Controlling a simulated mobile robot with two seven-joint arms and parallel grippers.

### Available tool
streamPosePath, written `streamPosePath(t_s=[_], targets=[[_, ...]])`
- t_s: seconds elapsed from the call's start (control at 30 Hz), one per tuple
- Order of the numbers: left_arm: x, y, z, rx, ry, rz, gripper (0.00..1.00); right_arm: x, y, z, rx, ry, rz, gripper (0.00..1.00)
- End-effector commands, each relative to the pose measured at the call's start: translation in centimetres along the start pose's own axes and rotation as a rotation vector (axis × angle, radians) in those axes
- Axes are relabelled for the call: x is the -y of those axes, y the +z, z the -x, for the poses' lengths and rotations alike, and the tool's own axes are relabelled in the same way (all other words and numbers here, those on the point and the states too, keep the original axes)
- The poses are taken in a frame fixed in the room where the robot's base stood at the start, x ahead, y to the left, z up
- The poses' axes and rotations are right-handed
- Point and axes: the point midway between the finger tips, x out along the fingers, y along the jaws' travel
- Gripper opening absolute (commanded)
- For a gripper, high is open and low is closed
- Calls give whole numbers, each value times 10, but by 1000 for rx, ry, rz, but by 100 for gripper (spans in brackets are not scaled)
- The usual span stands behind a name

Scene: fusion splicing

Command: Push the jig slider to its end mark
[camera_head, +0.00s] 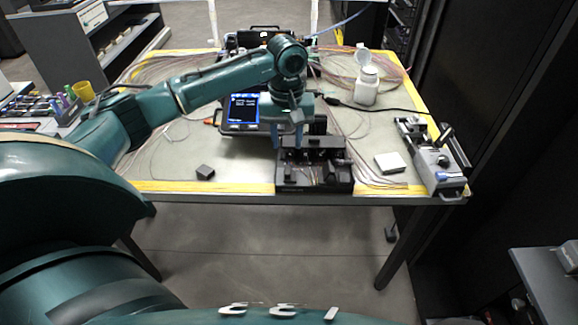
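My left gripper (287,139) comes down over the back left part of a black fixture (314,177) at the front edge of the table. Its two fingers look apart, with nothing clearly held between them. I cannot tell whether the fingertips touch the fixture. A grey jig-like device (437,170) with a blue part and a black lever stands at the table's right front corner, away from the gripper. I cannot tell for sure which of these carries the slider, and no end mark can be made out. My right gripper is out of view.
A small screen (243,108) stands behind the gripper. A white bottle (366,88) with its lid up stands at the back right. A white block (390,163) and a small dark block (205,172) lie near the front. Loose fibres cover parts of the table (235,173).

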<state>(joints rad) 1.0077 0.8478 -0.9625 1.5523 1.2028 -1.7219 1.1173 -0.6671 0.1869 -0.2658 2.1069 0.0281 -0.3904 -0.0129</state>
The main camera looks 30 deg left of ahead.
Motion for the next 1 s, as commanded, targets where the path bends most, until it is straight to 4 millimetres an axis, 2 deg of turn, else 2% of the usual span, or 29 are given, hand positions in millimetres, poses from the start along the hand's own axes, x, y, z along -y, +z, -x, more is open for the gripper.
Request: streamPosePath(t_s=[0.03, 0.2, 0.43, 0.6, 0.87, 1.0], targets=[[1, 1, -14, 3, -3, 1, 36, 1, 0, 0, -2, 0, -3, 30], [0, 1, -50, 3, -2, -1, 36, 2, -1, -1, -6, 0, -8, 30], [-1, 0, -83, 0, 1, -3, 36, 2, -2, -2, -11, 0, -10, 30], [-1, 0, -92, -1, 2, -3, 36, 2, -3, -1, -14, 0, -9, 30], [-1, 0, -93, -2, 2, -3, 36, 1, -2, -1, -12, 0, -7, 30], [-1, 0, -93, -2, 2, -4, 26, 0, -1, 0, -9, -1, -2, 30]])
